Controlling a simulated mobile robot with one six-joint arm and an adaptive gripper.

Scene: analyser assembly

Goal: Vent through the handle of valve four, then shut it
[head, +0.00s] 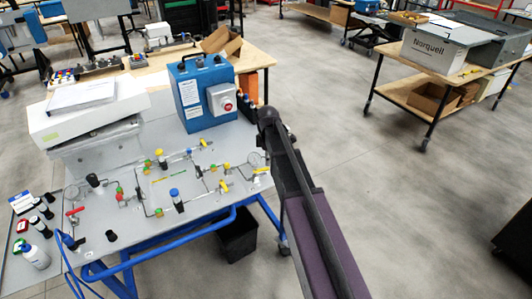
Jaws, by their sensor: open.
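A panel of thin tubing and small valves lies on the grey bench top (135,228). Several valves have yellow lever handles, among them one at the back (206,143), one at the front (225,187) and one at the right (261,170). A red-handled valve (75,212) sits at the left end. Blue, green and yellow knobs stand among the tubes. Number labels are too small to read, so I cannot tell which is valve four. My dark arm link rises from the lower right to beside the bench's right edge. My gripper is not visible.
A blue box (203,92) with a red button stands behind the panel. A white instrument (85,115) is at the left rear. Bottles (35,256) stand at the front left. A black bin (238,236) is under the bench. Floor to the right is clear up to a cart (420,95).

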